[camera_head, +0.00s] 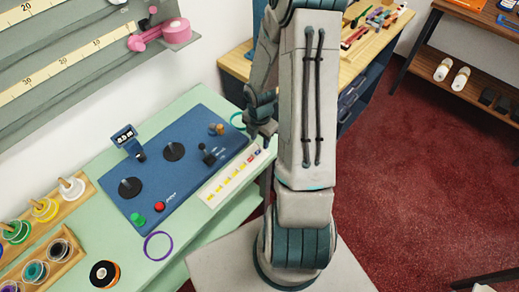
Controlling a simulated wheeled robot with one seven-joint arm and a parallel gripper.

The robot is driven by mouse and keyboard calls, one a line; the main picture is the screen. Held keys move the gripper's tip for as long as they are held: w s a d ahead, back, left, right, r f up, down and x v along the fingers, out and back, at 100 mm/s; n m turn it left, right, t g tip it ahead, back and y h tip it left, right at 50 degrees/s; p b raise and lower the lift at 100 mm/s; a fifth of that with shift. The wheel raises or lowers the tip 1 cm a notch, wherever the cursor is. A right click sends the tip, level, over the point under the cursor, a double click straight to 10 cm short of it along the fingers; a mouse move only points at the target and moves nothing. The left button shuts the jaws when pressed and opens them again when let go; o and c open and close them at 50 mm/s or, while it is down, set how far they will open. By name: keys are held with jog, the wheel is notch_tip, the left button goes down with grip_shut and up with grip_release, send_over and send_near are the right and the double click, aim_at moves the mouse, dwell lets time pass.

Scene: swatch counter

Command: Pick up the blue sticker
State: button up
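A white strip (213,196) lies along the front right of the green counter, beside the blue control panel. It carries a row of small stickers, mostly yellow, with a reddish one (251,154) towards the far end. A small dark bluish patch (258,149) shows beside the reddish one; it may be the blue sticker, but it is too small to be sure. My gripper (264,140) hangs near the far end of the strip, seen small and partly against my arm. I cannot tell whether its fingers are apart or touching anything.
The blue panel (190,180) has knobs, a lever and red and green buttons. A purple ring (158,246) and an orange-black spool (104,274) lie nearer. Spool racks (75,195) stand at left. A wooden-topped bench (352,72) stands behind my arm. Red carpet lies right.

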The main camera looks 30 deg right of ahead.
aim_at(260, 148)
jog(key=shift+s+f, duration=0.15)
jog(key=shift+f, duration=1.7)
jog(key=shift+c, duration=0.3)
grip_shut()
jog(key=shift+r, duration=0.1)
